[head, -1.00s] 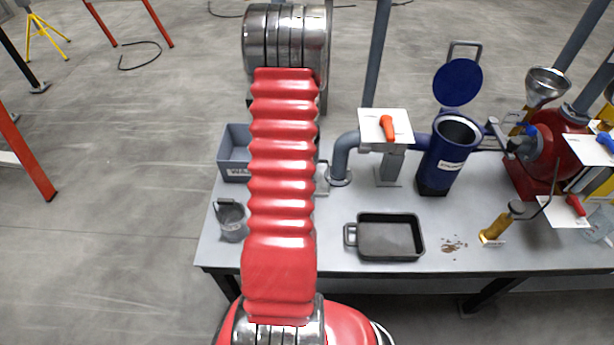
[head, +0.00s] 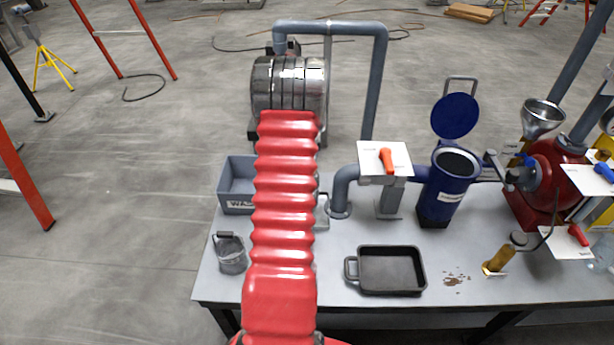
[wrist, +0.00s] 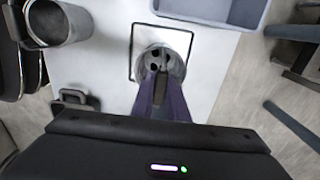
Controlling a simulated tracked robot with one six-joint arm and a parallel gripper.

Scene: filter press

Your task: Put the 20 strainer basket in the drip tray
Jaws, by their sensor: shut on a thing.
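My gripper (wrist: 160,98) is shut on a strainer basket (wrist: 172,58), a round grey cup with dark holes, seen from above between the purple fingers. A thin dark squared loop shows around it. I cannot read any number on it. In the head view my arm hides gripper and basket. A second grey basket (head: 231,254) stands on the table at the front left; it also shows in the wrist view (wrist: 62,25). The drip tray (head: 391,292), dark and rectangular with a left-hand handle, lies empty to the right of my arm.
A grey-blue bin (head: 236,208) stands at the back left of the table (head: 330,285). A blue strainer housing (head: 448,190) with its lid raised stands behind the tray. A valve with an orange handle (head: 386,160) is left of it. A brass-coloured piece (head: 498,260) stands right of the tray.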

